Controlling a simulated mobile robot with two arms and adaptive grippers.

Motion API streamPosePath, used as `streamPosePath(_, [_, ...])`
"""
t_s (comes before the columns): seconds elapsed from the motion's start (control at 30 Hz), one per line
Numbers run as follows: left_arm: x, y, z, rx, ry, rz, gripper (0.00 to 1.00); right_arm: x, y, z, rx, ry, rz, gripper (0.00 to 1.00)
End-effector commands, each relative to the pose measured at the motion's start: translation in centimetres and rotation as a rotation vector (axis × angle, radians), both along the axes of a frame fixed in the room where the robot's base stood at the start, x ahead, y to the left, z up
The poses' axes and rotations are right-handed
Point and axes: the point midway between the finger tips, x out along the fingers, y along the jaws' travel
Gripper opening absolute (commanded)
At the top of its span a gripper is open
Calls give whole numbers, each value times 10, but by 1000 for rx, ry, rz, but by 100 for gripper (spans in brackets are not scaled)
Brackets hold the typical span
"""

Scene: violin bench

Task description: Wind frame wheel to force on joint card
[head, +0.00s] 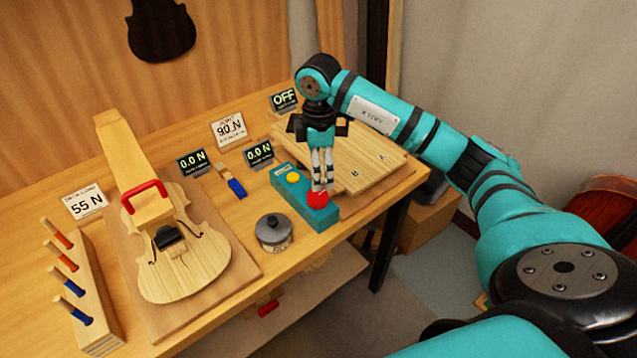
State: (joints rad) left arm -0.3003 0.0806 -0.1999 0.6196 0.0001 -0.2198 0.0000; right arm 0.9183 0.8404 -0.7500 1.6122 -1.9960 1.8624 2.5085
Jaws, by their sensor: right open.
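The joint card (229,129) stands at the back of the bench and appears to read 90 N. A teal box (296,203) with a yellow button (293,177) and a round red knob (317,199) sits near the bench's front right. I cannot tell whether this red knob is the frame wheel. My right gripper (322,186) points down with its fingertips at the red knob, open; whether they touch it I cannot tell. Two displays, the left (192,161) and the middle one (258,152), read 0.0 N. My left gripper is not in view.
A violin body (190,265) with a red clamp (144,194) lies on a board at left. A peg rack (86,290), a 55 N card (85,201), a round tin (274,232), a blue-handled brush (235,187), wooden plates (375,164) and an OFF display (283,99) stand around.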

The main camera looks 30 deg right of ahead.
Motion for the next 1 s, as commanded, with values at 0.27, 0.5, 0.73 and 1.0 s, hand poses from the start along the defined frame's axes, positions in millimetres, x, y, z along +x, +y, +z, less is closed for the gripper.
streamPosePath(0.27, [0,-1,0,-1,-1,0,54,0,0,34,0,-1,0,74])
streamPosePath(0.5, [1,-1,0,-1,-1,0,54,0,0,37,0,0,0,74])
streamPosePath(0.73, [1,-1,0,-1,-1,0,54,0,0,37,0,0,0,74])
streamPosePath(1.0, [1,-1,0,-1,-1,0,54,0,0,37,0,0,0,74])
